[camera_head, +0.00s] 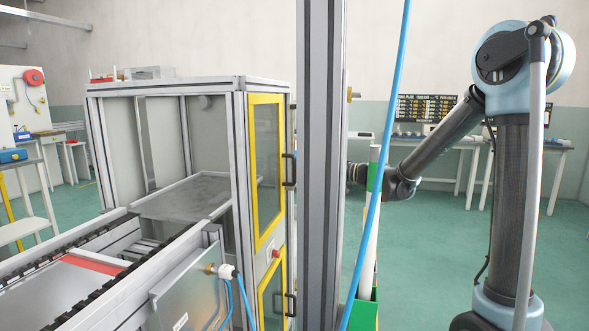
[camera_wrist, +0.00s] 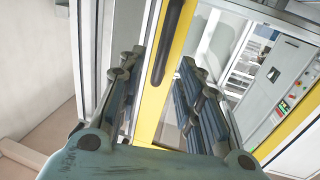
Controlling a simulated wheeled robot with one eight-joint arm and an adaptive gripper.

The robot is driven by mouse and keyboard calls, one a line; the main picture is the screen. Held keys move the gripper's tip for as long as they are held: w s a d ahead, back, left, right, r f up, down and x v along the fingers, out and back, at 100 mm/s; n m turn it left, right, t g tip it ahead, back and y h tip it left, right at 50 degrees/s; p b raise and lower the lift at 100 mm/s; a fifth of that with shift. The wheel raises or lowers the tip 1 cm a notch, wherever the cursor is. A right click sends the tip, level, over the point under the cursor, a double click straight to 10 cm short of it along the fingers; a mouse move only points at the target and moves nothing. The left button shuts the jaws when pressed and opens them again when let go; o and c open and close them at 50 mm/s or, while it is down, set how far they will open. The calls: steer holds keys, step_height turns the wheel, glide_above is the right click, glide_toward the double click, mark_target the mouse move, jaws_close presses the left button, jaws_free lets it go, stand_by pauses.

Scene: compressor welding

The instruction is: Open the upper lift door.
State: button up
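The upper lift door (camera_head: 265,170) is a yellow-framed glass panel on the side of the metal-framed cabinet. It looks closed in the head view. Its black bar handle (camera_head: 289,169) is at the right edge of the frame. In the wrist view the handle (camera_wrist: 168,40) runs along the yellow door frame (camera_wrist: 150,105). My gripper (camera_wrist: 157,70) is open, with one finger on each side of the yellow strip and handle. The handle lies ahead between the fingers; I see no clear contact. In the head view the grey column hides my gripper's fingers.
A lower yellow-framed door (camera_head: 271,295) with its own handle sits below. A grey column (camera_head: 320,170) and a blue hose (camera_head: 378,170) cross the head view before the arm. A conveyor (camera_head: 70,265) runs into the cabinet's left. Green floor (camera_head: 430,250) is open at right.

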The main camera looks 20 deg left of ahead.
mark_target(294, 181)
steer(key=shift+w+a, duration=0.15)
steer(key=shift+a, duration=1.3)
steer(key=shift+w+a, duration=0.1)
steer(key=shift+a, duration=1.35)
